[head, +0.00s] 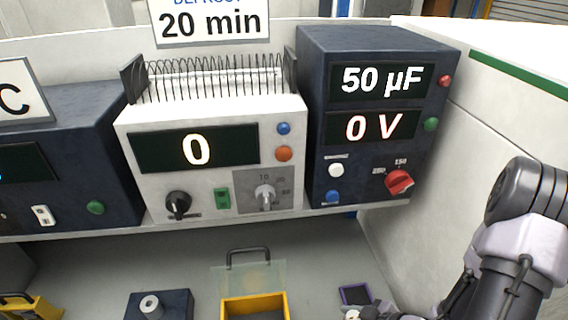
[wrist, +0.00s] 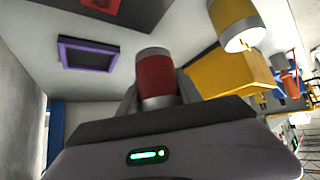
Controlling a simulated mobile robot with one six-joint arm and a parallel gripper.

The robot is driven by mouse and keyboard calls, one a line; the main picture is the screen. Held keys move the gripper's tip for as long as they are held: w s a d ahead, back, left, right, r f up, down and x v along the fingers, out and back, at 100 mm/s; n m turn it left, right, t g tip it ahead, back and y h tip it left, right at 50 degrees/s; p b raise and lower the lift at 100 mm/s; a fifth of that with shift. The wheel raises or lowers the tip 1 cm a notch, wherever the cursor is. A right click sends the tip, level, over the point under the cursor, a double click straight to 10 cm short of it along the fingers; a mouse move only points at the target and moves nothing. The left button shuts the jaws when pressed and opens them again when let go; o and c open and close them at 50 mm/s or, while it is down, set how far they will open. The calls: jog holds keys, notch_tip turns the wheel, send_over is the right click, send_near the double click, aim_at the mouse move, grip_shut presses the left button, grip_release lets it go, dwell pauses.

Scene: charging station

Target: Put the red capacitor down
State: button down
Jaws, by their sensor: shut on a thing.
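The red capacitor (wrist: 155,78), a red cylinder with grey metal ends, stands between the fingers of my gripper (wrist: 157,92) in the wrist view. My gripper is shut on it, and the fingers hide part of its lower sides. In the head view my arm comes in from the right. The gripper end is cut off at the bottom edge, close to a small purple-framed tray (head: 355,294), and the red capacitor cannot be made out there. The purple-framed tray also shows in the wrist view (wrist: 63,53), left of the capacitor and apart from it.
A yellow open box (head: 226,308) with a raised clear lid and a dark block (head: 183,300) with a metal post stand on the bench. A yellow cylinder (wrist: 232,14) is near the gripper in the wrist view. The capacitor charger (head: 315,120) reads 50 µF and 0 V.

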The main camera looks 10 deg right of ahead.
jog(key=w, duration=0.2)
jog(key=w+d+m+h+b, duration=0.1)
jog(key=w, duration=0.1)
jog(key=w+d+m+t+b, duration=0.1)
jog(key=w, duration=0.2)
jog(key=w+a+r+m+t+h+b, duration=0.1)
jog(key=w+a+r+m+h+b, duration=0.2)
jog(key=w+a+r+m+h, duration=0.2)
jog(key=w+a+r+m, duration=0.1)
jog(key=w+a+r, duration=0.2)
jog(key=w, duration=0.2)
jog(key=shift+w+a+r, duration=0.25)
jog(key=shift+w, duration=0.05)
